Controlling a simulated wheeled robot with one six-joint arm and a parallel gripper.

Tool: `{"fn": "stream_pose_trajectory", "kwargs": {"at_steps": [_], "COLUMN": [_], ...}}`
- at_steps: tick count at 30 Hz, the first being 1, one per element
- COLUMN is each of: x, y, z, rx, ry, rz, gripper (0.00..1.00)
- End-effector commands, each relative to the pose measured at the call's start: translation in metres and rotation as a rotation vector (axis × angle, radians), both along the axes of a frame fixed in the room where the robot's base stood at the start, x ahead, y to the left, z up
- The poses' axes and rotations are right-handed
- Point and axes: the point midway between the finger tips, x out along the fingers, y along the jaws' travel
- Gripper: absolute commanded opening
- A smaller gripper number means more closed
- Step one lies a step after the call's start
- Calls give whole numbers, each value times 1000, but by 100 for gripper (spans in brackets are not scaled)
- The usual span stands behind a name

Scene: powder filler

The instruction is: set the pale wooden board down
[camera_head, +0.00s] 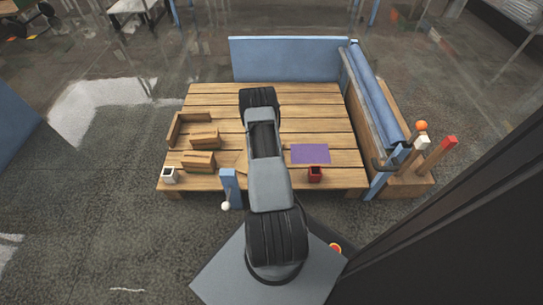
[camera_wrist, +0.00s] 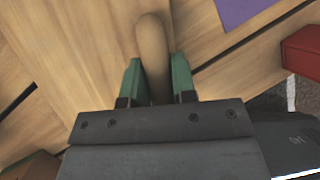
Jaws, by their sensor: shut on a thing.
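My gripper (camera_wrist: 156,70) has its green fingers closed on the two sides of a rounded tan wooden handle (camera_wrist: 152,42), which looks like part of the pale wooden board. In the head view a small pale edge of the board (camera_head: 241,163) shows just left of my arm, over the table. My arm hides the rest of it and my gripper there. I cannot tell whether the board touches the table top.
The slatted wooden table (camera_head: 220,105) carries a purple mat (camera_head: 311,154), a red container (camera_head: 315,174), a white container (camera_head: 169,175) and wooden blocks (camera_head: 199,161) at left. A blue post (camera_head: 230,188) stands at the front edge. The table's back is clear.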

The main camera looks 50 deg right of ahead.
Motion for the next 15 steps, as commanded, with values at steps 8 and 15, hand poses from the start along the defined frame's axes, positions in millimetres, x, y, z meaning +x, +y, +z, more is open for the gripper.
{"fn": "stream_pose_trajectory", "kwargs": {"at_steps": [8,15], "x": [1,0], "y": [-1,0], "z": [-4,-6], "rx": [-2,0], "ry": [-2,0], "rz": [0,-1], "gripper": [0,35]}}
